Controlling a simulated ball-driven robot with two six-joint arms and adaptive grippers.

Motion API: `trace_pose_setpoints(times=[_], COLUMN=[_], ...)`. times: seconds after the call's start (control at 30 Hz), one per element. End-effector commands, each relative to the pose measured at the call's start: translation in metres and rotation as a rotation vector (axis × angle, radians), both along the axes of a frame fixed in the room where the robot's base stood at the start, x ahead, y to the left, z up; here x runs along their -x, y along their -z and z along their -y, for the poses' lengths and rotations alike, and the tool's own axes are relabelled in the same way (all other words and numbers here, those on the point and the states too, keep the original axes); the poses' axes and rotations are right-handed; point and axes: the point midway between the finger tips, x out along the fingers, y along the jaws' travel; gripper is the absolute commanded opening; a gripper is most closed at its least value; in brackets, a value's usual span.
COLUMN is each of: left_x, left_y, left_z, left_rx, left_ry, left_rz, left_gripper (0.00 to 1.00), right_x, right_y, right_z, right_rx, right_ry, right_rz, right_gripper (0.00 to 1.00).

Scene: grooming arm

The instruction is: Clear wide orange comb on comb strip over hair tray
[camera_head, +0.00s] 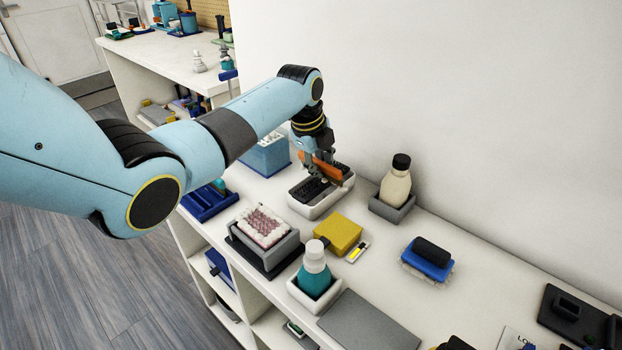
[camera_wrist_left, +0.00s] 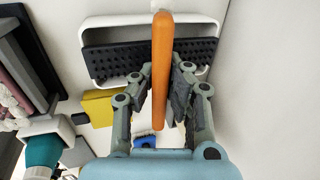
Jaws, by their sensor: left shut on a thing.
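The orange comb (camera_head: 321,169) is in my left gripper (camera_head: 325,163), which is shut on it. In the left wrist view the comb (camera_wrist_left: 162,60) shows edge-on as a long orange bar between the two fingers (camera_wrist_left: 160,95). Its teeth cannot be made out. The comb is over the black comb strip (camera_head: 312,188), and I cannot tell whether they touch. The strip lies in the white hair tray (camera_head: 319,207) by the wall. In the wrist view the strip (camera_wrist_left: 110,58) shows bumps on both sides of the comb, inside the tray's rim (camera_wrist_left: 130,20). My right gripper is not in view.
A cream bottle (camera_head: 396,184) stands in a grey holder right of the tray. A yellow block (camera_head: 338,232), a pink-topped brush block (camera_head: 263,226) and a teal bottle (camera_head: 313,278) stand nearer. A blue brush (camera_head: 431,260) lies right. A blue box (camera_head: 265,155) is behind.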

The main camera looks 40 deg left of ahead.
Motion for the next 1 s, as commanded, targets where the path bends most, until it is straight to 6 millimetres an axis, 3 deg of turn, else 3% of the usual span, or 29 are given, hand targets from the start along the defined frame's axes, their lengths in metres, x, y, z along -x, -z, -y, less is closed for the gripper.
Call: trace_pose_setpoints(times=[0.43, 0.8, 1.0], left_x=[-0.002, -0.055, -0.07], left_y=[0.001, 0.008, 0.005], left_z=[0.0, 0.004, 0.006], left_rx=[0.0, 0.0, 0.0], left_ry=[0.0, -0.001, -0.001], left_rz=[0.0, -0.001, -0.003], left_gripper=[0.0, 0.0, 0.0], right_x=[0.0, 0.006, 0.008], right_y=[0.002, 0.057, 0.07], right_z=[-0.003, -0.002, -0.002], right_rx=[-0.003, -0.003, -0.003], right_ry=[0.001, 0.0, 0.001], right_rz=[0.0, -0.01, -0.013], right_gripper=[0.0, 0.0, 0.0])
